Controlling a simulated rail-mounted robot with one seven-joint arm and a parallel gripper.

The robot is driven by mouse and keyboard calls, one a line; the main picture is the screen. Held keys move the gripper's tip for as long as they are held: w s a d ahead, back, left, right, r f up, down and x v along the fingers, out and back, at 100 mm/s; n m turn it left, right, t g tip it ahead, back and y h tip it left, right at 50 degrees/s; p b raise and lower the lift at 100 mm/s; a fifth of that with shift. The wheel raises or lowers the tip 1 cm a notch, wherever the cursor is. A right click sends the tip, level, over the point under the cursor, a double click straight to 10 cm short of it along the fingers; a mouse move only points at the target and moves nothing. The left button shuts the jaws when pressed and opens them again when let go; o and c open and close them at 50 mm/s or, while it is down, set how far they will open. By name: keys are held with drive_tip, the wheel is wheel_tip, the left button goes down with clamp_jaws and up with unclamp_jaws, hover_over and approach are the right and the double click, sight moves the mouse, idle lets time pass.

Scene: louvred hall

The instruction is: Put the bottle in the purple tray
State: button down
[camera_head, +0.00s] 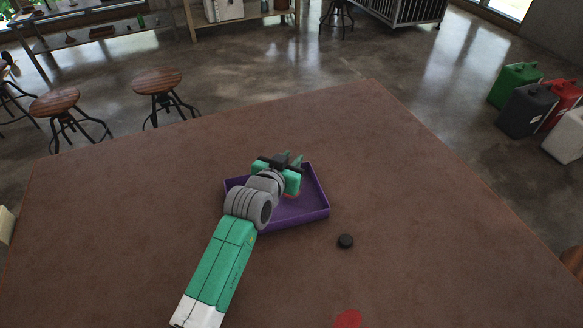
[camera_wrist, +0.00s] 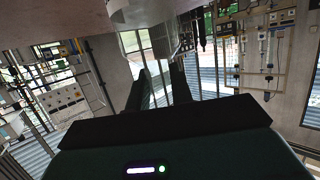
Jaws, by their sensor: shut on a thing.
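The purple tray (camera_head: 312,212) lies on the brown table, partly hidden behind my arm. Only part of the bottle shows, cut off by the top edge. In the head view the bottle is hidden or too small to make out, so I cannot tell whether it touches the tray floor.
A small black disc (camera_head: 345,241) lies right of and nearer than the tray. A flat red disc (camera_head: 348,319) lies at the near edge of the picture. The rest of the brown table (camera_head: 400,170) is clear. Stools (camera_head: 160,84) and jerrycans (camera_head: 524,108) stand on the floor beyond it.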

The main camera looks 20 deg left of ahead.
drive_tip(key=shift+f+b, duration=0.95)
drive_tip(key=shift+f, duration=0.8)
drive_tip(key=c, duration=1.2)
unclamp_jaws()
drive_tip(key=shift+c, duration=0.2)
drive_tip(key=shift+r, duration=0.15)
drive_tip(key=shift+s+r+p, duration=0.3)
drive_tip(key=shift+p, duration=0.25)
drive_tip(key=p+v, duration=0.3)
drive_tip(key=v, duration=0.8)
drive_tip(key=shift+s, duration=0.2)
drive_tip(key=shift+d, duration=0.1)
